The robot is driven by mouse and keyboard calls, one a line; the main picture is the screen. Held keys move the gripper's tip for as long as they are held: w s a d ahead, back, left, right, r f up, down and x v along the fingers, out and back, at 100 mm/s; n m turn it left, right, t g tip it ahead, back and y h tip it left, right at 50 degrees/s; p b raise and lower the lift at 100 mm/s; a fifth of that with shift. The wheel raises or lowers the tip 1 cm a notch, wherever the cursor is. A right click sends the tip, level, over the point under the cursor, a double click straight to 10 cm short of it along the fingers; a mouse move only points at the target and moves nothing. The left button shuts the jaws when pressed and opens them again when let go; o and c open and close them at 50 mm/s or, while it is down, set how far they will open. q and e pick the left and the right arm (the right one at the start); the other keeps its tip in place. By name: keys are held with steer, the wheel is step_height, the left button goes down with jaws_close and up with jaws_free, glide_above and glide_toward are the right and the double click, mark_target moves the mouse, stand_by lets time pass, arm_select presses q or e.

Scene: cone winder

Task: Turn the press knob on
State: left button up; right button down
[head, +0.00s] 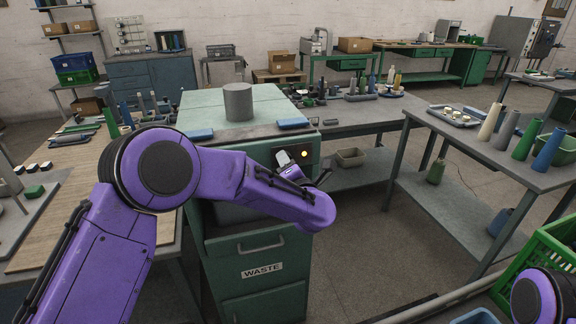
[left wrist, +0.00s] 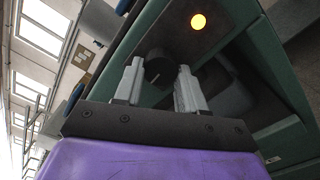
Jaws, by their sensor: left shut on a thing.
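The press (head: 250,160) is a green cabinet with a grey cylinder (head: 238,101) on top. Its dark front panel carries a glowing amber lamp (head: 304,154), also seen in the left wrist view (left wrist: 198,21). The dark round press knob (left wrist: 158,66) sits below and left of the lamp in the left wrist view. My left gripper (left wrist: 159,84) is at the panel, its two grey fingers on either side of the knob and shut on it. In the head view this gripper (head: 286,158) is partly behind my purple forearm, and the knob is hidden.
A drawer labelled WASTE (head: 262,270) is below the press panel. Blue pads (head: 200,134) lie on the press top edge. A side table (head: 490,150) with cones and a green crate (head: 545,255) stand at right. Floor between is mostly clear.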

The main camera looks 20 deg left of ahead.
arm_select(q)
steer(key=shift+m, duration=0.3)
stand_by(0.4)
steer(key=o, duration=1.1)
steer(key=shift+w, duration=0.1)
steer(key=b+v, duration=0.3)
steer(key=v, duration=0.7)
steer(key=shift+d, duration=0.2)
